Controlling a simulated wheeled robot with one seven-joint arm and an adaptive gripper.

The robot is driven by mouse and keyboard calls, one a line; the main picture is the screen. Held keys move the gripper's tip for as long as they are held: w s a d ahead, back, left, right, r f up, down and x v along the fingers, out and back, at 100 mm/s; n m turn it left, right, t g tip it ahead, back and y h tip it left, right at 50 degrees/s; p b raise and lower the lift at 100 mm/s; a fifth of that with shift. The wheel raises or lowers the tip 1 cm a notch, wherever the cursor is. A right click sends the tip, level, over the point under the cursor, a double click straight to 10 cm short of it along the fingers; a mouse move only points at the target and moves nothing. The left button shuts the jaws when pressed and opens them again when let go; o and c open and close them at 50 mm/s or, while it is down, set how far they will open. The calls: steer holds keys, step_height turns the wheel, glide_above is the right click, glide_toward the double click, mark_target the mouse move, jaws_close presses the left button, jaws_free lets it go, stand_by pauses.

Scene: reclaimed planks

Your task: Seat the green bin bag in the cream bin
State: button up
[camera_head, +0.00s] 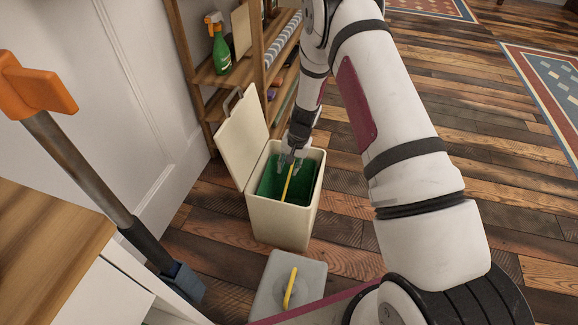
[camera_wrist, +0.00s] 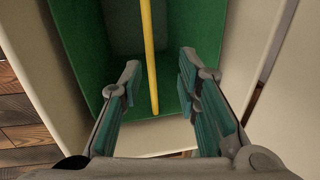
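The cream bin (camera_head: 277,222) stands upright on the floor in the head view, its lid (camera_head: 242,140) open at the left. The green bin bag (camera_head: 270,184) lines the inside of the bin and also shows in the wrist view (camera_wrist: 85,45). A yellow strip (camera_head: 289,183) runs across the bag opening; it shows in the wrist view (camera_wrist: 149,50) too. My gripper (camera_head: 287,160) is at the mouth of the bin. In the wrist view my gripper (camera_wrist: 160,80) is open, its fingers apart on either side of the strip's near end. Contact with the strip cannot be told.
A grey box (camera_head: 267,300) with a yellow handle stands in front of the bin. A wooden shelf (camera_head: 205,76) with a green spray bottle (camera_head: 221,52) is behind it. An orange-topped pole (camera_head: 75,160) leans at the left near a wooden-topped cabinet (camera_head: 45,245). Floor at right is clear.

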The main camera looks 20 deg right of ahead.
steer(key=shift+r, duration=0.1)
step_height(320, 180, up, 12)
steer(key=s+d, duration=0.1)
steer(key=d, duration=0.1)
steer(key=shift+s+f, duration=0.15)
steer(key=shift+f, duration=0.05)
stand_by(0.6)
